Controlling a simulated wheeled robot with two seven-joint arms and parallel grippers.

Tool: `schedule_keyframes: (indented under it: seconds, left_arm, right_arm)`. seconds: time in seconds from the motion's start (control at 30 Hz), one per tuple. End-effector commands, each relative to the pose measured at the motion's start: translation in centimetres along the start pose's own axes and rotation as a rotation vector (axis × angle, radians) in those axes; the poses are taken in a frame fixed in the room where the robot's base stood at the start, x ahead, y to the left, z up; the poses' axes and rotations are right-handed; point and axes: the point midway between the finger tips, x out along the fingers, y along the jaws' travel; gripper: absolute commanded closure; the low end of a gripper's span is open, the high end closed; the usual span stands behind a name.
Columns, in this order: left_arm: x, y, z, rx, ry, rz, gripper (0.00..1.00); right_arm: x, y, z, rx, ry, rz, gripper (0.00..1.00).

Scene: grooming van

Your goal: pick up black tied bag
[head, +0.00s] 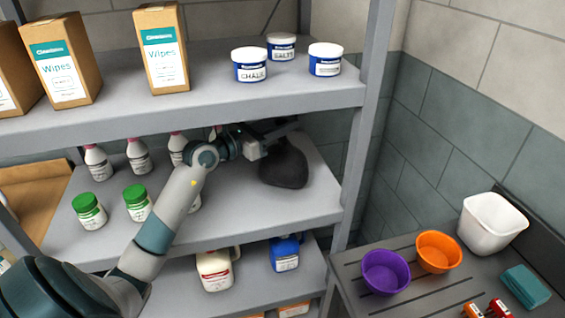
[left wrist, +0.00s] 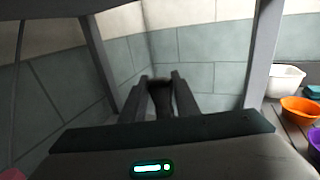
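The black tied bag (head: 284,168) is a dark, rounded lump at the right end of the middle shelf. My left gripper (head: 284,126) reaches in from the left under the upper shelf, at the top of the bag, and hides its neck. In the left wrist view the two fingers of my left gripper (left wrist: 160,88) stand apart, with the dark bag (left wrist: 161,98) between them. I cannot tell whether they press on it, or whether the bag rests on the shelf. My right gripper is not in view.
The upper shelf (head: 215,100) is close above my left gripper. White bottles and green-lidded jars (head: 137,201) stand on the middle shelf (head: 250,222) to the left. A grey post (head: 360,150) stands right of the bag. Bowls (head: 438,252) sit on a counter at right.

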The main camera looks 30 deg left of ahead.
Motion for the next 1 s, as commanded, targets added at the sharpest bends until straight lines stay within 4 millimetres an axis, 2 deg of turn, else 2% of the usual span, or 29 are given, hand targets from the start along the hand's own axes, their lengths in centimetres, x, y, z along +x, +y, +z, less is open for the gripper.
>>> schedule_keyframes:
  seconds: [0.47,1.0]
  left_arm:
    - [0.0,0.0,0.4,0.001,-0.003,0.000,1.00]
    - [-0.1,-0.2,3.6,0.001,-0.004,0.000,1.00]
  right_arm:
    - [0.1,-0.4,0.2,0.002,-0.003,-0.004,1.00]
    - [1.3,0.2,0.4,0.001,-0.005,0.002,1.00]
